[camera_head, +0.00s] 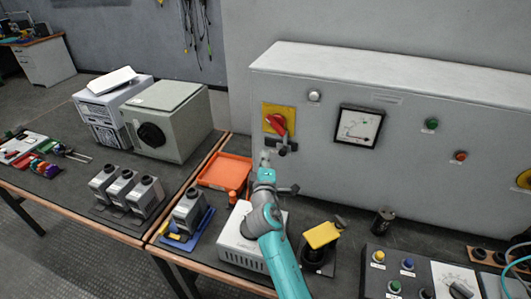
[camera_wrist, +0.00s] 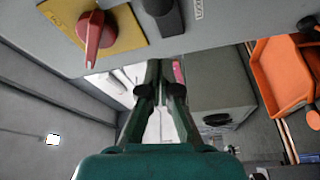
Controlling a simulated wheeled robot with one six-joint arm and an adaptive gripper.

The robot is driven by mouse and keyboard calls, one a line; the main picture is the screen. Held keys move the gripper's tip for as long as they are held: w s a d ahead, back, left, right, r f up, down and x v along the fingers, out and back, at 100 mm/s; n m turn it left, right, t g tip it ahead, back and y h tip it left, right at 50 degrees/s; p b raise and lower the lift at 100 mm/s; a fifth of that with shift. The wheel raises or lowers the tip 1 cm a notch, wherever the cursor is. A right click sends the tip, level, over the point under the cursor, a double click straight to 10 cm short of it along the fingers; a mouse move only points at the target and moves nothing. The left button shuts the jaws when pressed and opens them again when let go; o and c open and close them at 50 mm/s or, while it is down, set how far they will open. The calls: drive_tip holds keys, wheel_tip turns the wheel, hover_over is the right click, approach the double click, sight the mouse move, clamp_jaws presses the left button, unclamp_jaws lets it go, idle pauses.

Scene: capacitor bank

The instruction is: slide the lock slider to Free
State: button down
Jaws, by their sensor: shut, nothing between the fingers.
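The lock slider (camera_head: 284,149) is a small dark piece on the grey cabinet front, just below the red rotary handle (camera_head: 276,123) on its yellow plate. In the wrist view a dark knob that looks like the slider (camera_wrist: 163,12) is at the top edge, partly cut off, with a small label (camera_wrist: 198,9) beside it. The label is too small to read surely. My gripper (camera_head: 265,156) is just left of and slightly below the slider in the head view. In the wrist view its fingers (camera_wrist: 159,66) are together and empty, apart from the knob.
The cabinet (camera_head: 330,185) carries a meter (camera_head: 359,127) and buttons right of the slider. Below my gripper are an orange tray (camera_head: 226,170), a white box (camera_head: 236,245) and a yellow-topped device (camera_head: 322,235). A grey-green box (camera_head: 180,119) stands left.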

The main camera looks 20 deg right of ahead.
drive_tip(key=v, duration=0.6)
drive_tip(key=shift+s+a, duration=0.2)
drive_tip(key=shift+s, duration=0.1)
